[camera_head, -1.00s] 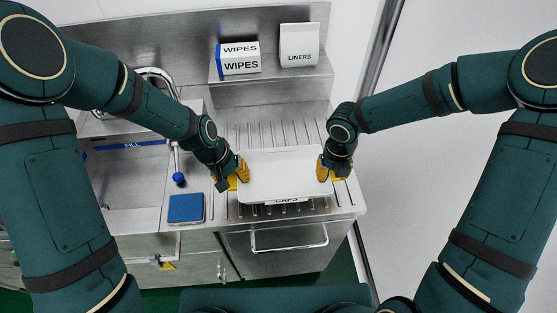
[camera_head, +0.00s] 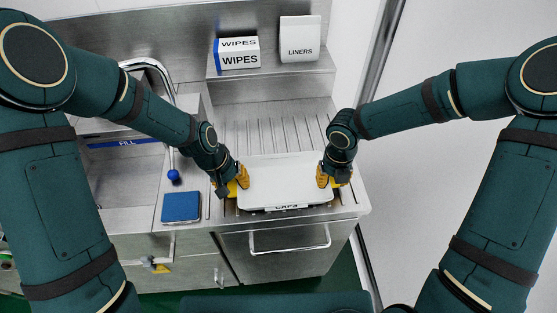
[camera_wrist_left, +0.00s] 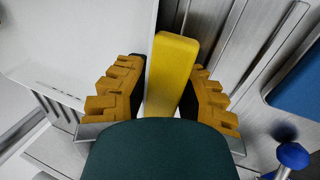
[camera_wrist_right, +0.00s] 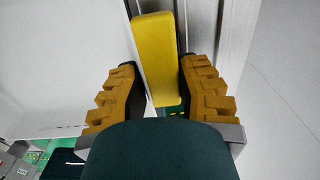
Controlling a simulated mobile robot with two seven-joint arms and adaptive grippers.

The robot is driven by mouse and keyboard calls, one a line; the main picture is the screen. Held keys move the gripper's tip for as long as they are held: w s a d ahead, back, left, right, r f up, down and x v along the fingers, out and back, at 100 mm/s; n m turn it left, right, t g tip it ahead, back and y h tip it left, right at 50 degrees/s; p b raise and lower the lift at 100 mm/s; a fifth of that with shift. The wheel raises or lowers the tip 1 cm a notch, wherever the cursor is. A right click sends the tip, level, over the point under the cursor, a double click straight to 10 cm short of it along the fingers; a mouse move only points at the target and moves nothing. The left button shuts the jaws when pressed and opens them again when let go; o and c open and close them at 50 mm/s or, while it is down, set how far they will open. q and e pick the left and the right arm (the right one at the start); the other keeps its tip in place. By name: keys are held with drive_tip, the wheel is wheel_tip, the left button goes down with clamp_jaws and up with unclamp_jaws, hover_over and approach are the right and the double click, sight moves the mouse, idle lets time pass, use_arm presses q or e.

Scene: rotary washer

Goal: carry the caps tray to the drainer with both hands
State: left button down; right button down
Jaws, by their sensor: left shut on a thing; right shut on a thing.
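The caps tray (camera_head: 285,180) is a white flat tray with "CAPS" on its front edge, over the front part of the ridged steel drainer (camera_head: 265,136). I cannot tell whether its underside touches the drainer. My left gripper (camera_head: 240,179) is shut on the yellow handle (camera_wrist_left: 172,75) at the tray's left end. My right gripper (camera_head: 325,176) is shut on the yellow handle (camera_wrist_right: 158,60) at its right end. In both wrist views the handle sits between the fingers. The tray looks about level.
A wipes box (camera_head: 239,54) and a liners box (camera_head: 300,40) stand on the shelf behind. To the left are a blue pad (camera_head: 181,207), a blue-ended brush or lever (camera_head: 173,175) and the sink (camera_head: 125,180). A drawer handle (camera_head: 290,240) juts out below the counter's front edge.

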use_arm(q)
drive_tip(key=c, duration=1)
unclamp_jaws()
drive_tip(key=shift+a+f, duration=0.15)
use_arm(e)
drive_tip(key=c, duration=0.8)
unclamp_jaws()
drive_tip(key=shift+d+f, duration=0.15)
drive_tip(key=shift+d, duration=0.1)
use_arm(q)
drive_tip(key=shift+o, duration=0.9)
use_arm(e)
drive_tip(key=shift+a, duration=0.15)
use_arm(q)
drive_tip(key=v, duration=1.2)
use_arm(e)
wheel_tip(320, 180, up, 12)
